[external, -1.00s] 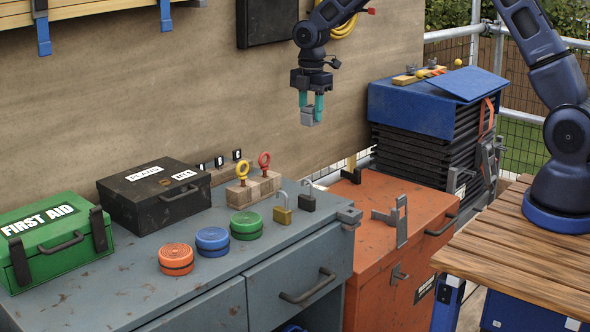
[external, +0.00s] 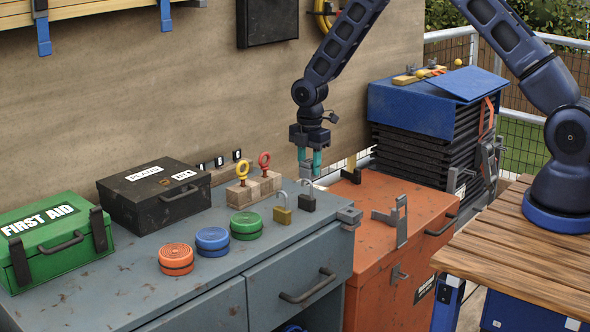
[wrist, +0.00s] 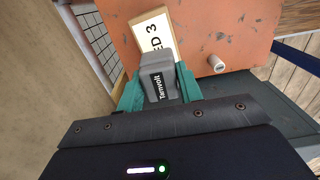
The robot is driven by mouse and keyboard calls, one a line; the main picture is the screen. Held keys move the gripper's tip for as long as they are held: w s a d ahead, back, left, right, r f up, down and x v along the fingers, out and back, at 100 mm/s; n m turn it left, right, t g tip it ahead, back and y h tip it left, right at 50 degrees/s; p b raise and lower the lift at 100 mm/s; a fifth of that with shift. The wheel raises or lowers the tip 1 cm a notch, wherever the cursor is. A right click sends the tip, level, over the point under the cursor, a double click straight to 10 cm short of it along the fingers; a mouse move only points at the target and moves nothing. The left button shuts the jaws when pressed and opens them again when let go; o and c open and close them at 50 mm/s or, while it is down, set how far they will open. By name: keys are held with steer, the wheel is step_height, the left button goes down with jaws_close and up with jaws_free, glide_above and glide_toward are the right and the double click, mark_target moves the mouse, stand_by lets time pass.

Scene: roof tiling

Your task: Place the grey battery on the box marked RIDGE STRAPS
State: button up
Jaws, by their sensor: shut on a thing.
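My gripper (external: 310,162) is shut on the grey battery, whose "Tamvolt" label shows in the wrist view (wrist: 158,80). In the external view it hangs over the gap between the grey bench and the orange chest (external: 425,212), behind the black padlock, and the battery is mostly hidden. In the wrist view the battery is over the chest's rusty top, close to a board-mounted white card (wrist: 154,38) reading "ED 3". The words RIDGE STRAPS cannot be read on any box. The chest's black front label (external: 425,288) is too small to read.
A brass padlock (external: 282,210) and a black padlock (external: 306,201) stand at the grey bench's right end, near my gripper. A metal latch (external: 400,222) rises from the orange chest. A pale cylinder (wrist: 216,64) lies on its top. Stacked black cases (external: 410,150) stand behind.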

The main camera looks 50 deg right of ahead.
mark_target(309, 177)
steer(key=shift+f, duration=2.05)
steer(key=o, duration=1.1)
steer(key=shift+f, duration=0.15)
